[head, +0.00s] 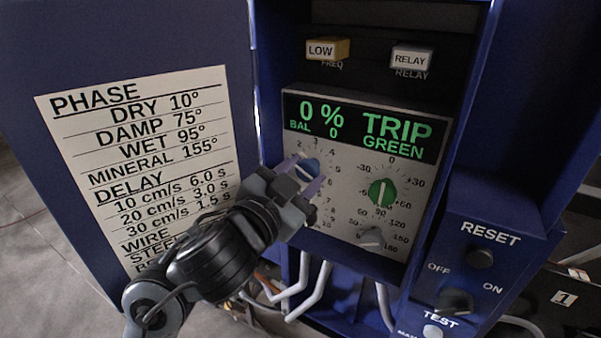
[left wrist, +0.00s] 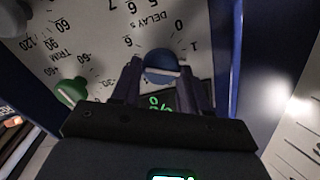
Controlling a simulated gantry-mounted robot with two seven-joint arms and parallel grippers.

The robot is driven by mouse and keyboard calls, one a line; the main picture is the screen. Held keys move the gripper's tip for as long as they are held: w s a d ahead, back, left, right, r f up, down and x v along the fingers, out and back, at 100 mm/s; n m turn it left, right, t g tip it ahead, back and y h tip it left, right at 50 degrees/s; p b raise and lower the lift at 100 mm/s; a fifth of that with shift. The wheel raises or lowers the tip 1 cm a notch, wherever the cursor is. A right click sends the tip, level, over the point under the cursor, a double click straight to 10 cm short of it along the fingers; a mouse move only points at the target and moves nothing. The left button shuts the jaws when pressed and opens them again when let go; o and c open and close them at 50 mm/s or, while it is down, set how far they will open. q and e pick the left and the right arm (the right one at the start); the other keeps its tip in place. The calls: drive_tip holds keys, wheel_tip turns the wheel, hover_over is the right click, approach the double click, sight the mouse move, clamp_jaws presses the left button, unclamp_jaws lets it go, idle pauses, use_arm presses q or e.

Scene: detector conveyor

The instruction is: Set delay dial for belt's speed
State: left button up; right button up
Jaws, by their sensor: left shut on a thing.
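A blue dial (head: 308,168) sits on the grey control panel (head: 345,165), partly hidden behind my left gripper (head: 305,185). In the left wrist view the gripper's two fingers (left wrist: 162,85) stand on either side of the same blue dial (left wrist: 162,62) and are shut on it. A white pointer line crosses the dial's face. The label DELAY s and the numbers 0, 1 and 6 show beside it, upside down in that view. The placard (head: 140,150) lists delays: 10 cm/s 6.0 s, 20 cm/s 3.0 s, 30 cm/s 1.5 s. My right gripper is out of view.
The display (head: 362,125) reads 0 %, BAL 0, TRIP GREEN. A green dial (head: 382,192) and a grey knob (head: 371,238) lie right of my gripper. LOW (head: 327,50) and RELAY (head: 411,57) buttons are above. A RESET button (head: 479,257) and switch (head: 455,301) are on the right box.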

use_arm(q)
drive_tip(key=m, duration=0.5)
drive_tip(key=shift+f+m+b, duration=0.1)
drive_tip(key=shift+m+b, duration=0.2)
drive_tip(key=shift+b, duration=0.1)
drive_tip(key=m+b, duration=0.1)
drive_tip(key=m, duration=0.2)
drive_tip(key=shift+m, duration=0.3)
drive_tip(key=shift+d+m+b, duration=0.1)
drive_tip(key=shift+m+b, duration=0.5)
drive_tip(key=shift+m, duration=0.8)
drive_tip(key=o, duration=1)
drive_tip(key=shift+o, duration=0.2)
drive_tip(key=shift+s, duration=0.15)
